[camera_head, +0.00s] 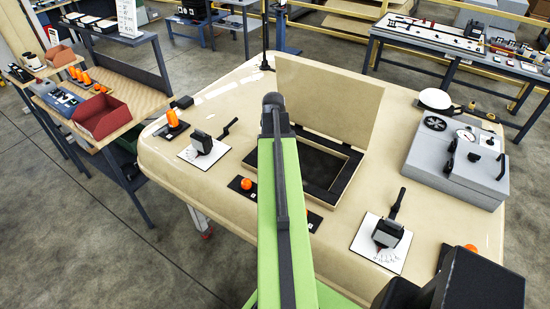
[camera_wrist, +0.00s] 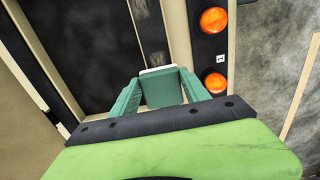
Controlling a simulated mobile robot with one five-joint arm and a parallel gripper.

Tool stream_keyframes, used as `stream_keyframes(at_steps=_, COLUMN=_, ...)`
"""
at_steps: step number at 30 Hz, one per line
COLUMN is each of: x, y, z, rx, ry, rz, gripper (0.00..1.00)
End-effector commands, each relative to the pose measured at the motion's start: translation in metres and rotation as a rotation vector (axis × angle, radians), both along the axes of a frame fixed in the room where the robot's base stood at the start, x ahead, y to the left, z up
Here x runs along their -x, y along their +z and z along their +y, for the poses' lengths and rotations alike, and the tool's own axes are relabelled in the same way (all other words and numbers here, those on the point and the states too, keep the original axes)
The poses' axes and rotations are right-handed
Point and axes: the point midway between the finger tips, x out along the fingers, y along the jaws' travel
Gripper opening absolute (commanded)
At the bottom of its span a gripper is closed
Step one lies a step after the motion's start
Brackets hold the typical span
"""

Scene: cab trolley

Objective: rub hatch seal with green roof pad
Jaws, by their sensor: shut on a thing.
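The hatch opening sits in the cream roof panel, with its lid (camera_head: 325,108) raised behind it. The black seal (camera_head: 318,197) frames the opening in the head view; in the wrist view it is a dark strip (camera_wrist: 150,25) beside a cream edge. My gripper (camera_wrist: 160,78) is shut on the green roof pad (camera_wrist: 162,93), which has a whitish far edge. The pad is over or beside the near end of the visible seal strip; I cannot tell whether they touch. In the head view my green arm hides my gripper, the pad and part of the hatch's left side.
Orange lamps (camera_wrist: 214,20) (camera_wrist: 215,82) lie right of the pad in the wrist view. Lever units (camera_head: 203,148) (camera_head: 386,235) flank the hatch. A grey box (camera_head: 450,165) stands at right. A bench with a red bin (camera_head: 101,116) is at left.

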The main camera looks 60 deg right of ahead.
Motion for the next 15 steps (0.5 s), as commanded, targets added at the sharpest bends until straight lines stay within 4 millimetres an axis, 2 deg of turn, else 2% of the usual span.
stream_keyframes(at_steps=1, x=0.000, y=0.012, z=0.000, rx=0.000, ry=0.000, rz=0.000, gripper=0.16)
stream_keyframes(at_steps=5, x=0.000, y=0.025, z=0.000, rx=0.000, ry=0.000, rz=0.000, gripper=0.16)
stream_keyframes(at_steps=15, x=0.000, y=0.024, z=0.000, rx=0.000, ry=0.000, rz=0.000, gripper=0.16)
